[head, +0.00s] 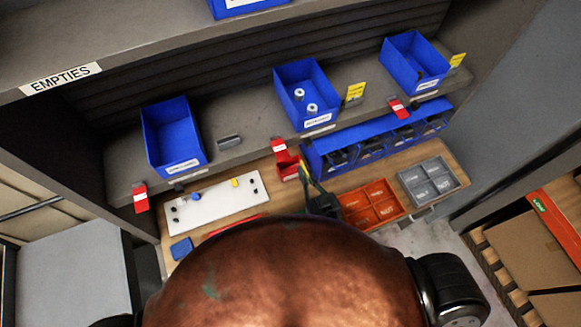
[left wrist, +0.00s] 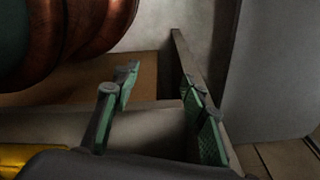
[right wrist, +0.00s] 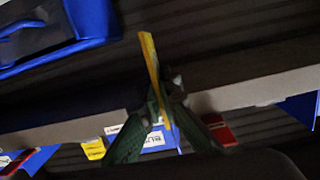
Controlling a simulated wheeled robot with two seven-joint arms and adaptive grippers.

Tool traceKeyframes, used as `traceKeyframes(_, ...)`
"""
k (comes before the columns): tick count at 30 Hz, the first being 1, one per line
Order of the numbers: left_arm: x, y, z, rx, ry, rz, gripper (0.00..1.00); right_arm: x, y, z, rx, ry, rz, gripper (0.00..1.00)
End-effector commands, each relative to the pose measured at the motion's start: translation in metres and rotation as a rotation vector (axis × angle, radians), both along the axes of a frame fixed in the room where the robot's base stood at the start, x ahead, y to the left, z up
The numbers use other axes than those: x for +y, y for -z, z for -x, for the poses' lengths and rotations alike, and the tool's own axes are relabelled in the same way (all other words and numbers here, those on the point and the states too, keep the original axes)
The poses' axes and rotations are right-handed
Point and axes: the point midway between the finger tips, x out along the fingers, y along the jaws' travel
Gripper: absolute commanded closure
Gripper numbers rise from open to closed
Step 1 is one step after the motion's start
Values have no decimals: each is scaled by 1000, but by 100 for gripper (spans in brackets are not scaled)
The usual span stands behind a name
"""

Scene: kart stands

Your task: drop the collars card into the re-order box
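My right gripper (right wrist: 158,105) is shut on a yellow card (right wrist: 150,60), seen nearly edge-on in the right wrist view, so its lettering cannot be read. In the head view the right gripper (head: 310,186) is small, in front of the shelf near a small red box (head: 288,172) on the bench. That box may be the re-order box; I cannot read a label on it. The gripper appears just to the right of it, with the height difference unclear. My left gripper (left wrist: 160,95) is open and empty in the left wrist view and is not visible in the head view.
Blue bins stand on the shelf: an empty one (head: 170,130), one with white parts (head: 300,85) and one at right (head: 415,65). Yellow cards (head: 354,92) and red tags (head: 140,198) sit along its edge. The bench holds a white board (head: 215,210), orange tray (head: 375,203) and grey tray (head: 427,180).

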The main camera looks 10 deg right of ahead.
Motion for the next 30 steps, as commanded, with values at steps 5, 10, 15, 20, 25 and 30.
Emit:
traceKeyframes(5,-2,11,5,7,-2,2,60,5,10,-19,-3,-6,1,100)
traceKeyframes(10,-4,37,17,23,-4,5,60,10,30,-58,-4,-7,1,100)
traceKeyframes(15,-5,62,21,28,-3,5,60,14,50,-96,-1,-5,1,100)
traceKeyframes(20,-5,88,20,28,-2,5,60,16,74,-113,0,-5,0,100)
traceKeyframes(25,-5,104,19,27,-2,5,60,17,88,-126,0,-4,0,100)
traceKeyframes(30,-5,107,17,23,-2,5,60,18,91,-131,0,-4,0,100)
